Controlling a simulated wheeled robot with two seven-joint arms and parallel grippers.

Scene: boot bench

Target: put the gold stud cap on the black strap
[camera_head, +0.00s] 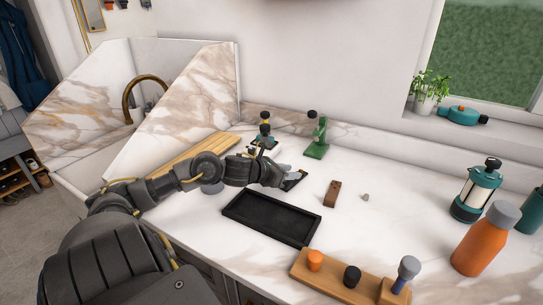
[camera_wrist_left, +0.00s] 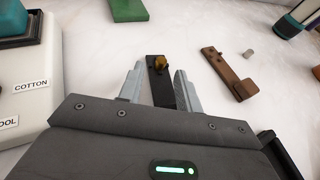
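The black strap (camera_wrist_left: 162,92) lies on the bench in the left wrist view, between the two fingers of my left gripper (camera_wrist_left: 159,70). The gold stud cap (camera_wrist_left: 160,62) shows at the strap's far end, on top of it; I cannot tell whether it is fully seated. The fingers are apart, with gaps to the strap and cap. In the head view my left gripper (camera_head: 284,173) is low over the bench, and the black strap (camera_head: 294,181) shows partly beside it. The cap is not clear there. My right gripper is not in view.
A brown strap (camera_head: 333,193) and a small grey cap (camera_head: 365,197) lie to the right. A black tray (camera_head: 272,217) is in front. A green stand (camera_head: 317,140) is behind. A wooden rack (camera_head: 330,276) and an orange bottle (camera_head: 485,240) stand at the front right.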

